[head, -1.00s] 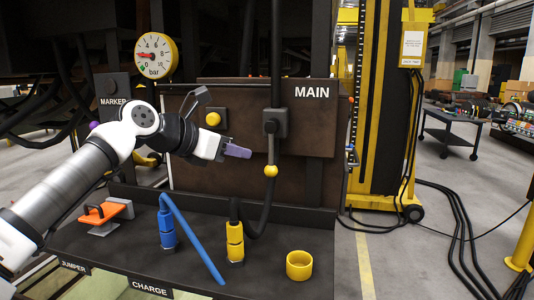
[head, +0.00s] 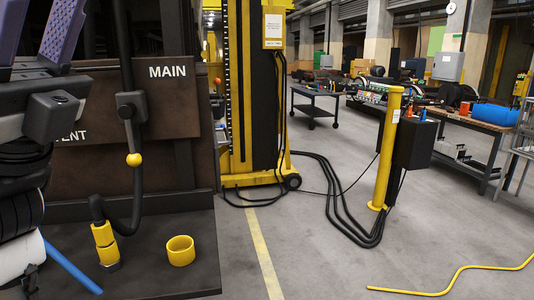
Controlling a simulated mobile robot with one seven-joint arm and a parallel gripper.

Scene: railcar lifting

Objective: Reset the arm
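My gripper (head: 38,25) is at the upper left edge of the head view, close to the camera. Its two purple fingers point up, with a clear gap between them and nothing held. My arm is folded in close along the left edge, with dark and white links below the gripper. It covers part of the dark panel marked MAIN (head: 195,120) and the left end of the bench.
A yellow coupling (head: 106,246) on a black hose, a yellow ring (head: 180,250) and part of a blue hose (head: 72,267) are on the dark bench. A yellow post (head: 388,150), floor cables and a workbench stand right. Grey floor between is largely open.

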